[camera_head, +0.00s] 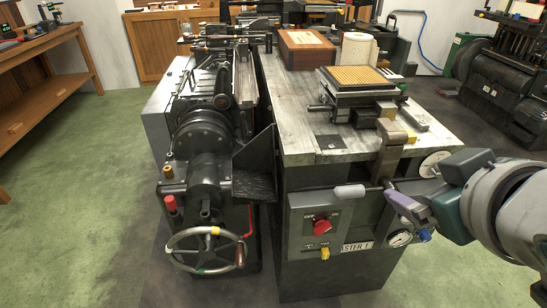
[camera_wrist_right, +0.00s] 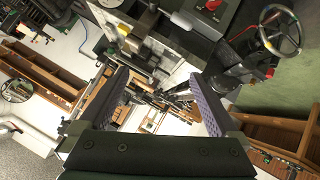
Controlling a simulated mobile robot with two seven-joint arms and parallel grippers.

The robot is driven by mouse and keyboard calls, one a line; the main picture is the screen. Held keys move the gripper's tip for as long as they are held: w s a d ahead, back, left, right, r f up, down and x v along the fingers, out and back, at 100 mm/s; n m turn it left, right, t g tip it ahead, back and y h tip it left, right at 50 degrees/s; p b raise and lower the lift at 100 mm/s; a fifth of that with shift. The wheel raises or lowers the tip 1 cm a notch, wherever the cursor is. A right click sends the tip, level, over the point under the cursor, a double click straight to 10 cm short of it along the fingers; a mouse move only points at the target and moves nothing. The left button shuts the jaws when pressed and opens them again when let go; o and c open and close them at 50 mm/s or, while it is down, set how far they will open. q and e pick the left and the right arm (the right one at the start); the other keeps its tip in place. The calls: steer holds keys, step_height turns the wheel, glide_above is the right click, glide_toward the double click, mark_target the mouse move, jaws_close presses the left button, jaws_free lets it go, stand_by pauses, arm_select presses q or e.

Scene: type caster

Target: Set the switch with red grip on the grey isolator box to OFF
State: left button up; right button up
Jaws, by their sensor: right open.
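The grey isolator box (camera_head: 318,228) is on the front of the machine cabinet in the head view. Its red grip (camera_head: 321,226) sits in the middle of the face, and small markings around it are too small to read. The red grip also shows at the top edge of the right wrist view (camera_wrist_right: 212,5). My right gripper (camera_head: 398,206) is to the right of the box, apart from the red grip. Its two purple-lined fingers (camera_wrist_right: 156,100) are spread with nothing held between them. My left gripper is out of view.
A yellow knob (camera_head: 324,254) sits below the red grip. A pressure gauge (camera_head: 400,238) is near my right gripper. A handwheel (camera_head: 205,249) stands left of the box. Green floor (camera_head: 110,230) is clear at left.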

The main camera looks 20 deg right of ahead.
steer(key=w+d+f+n+t+h+b, duration=0.1)
steer(key=w+f+t+b, duration=0.15)
steer(key=f+b, duration=0.8)
steer(key=w+d+f+n+t+b, duration=0.1)
steer(key=w+f+b, duration=0.3)
steer(key=f+b, duration=0.65)
steer(key=n+t+y+b, duration=0.2)
steer(key=n+t+b, duration=0.25)
steer(key=b, duration=1.85)
glide_toward(324, 232)
steer(key=shift+m, duration=0.35)
steer(key=b+x, duration=0.1)
steer(key=x, duration=0.8)
steer(key=shift+w, duration=0.25)
steer(key=c, duration=1.4)
steer(key=shift+o, duration=0.2)
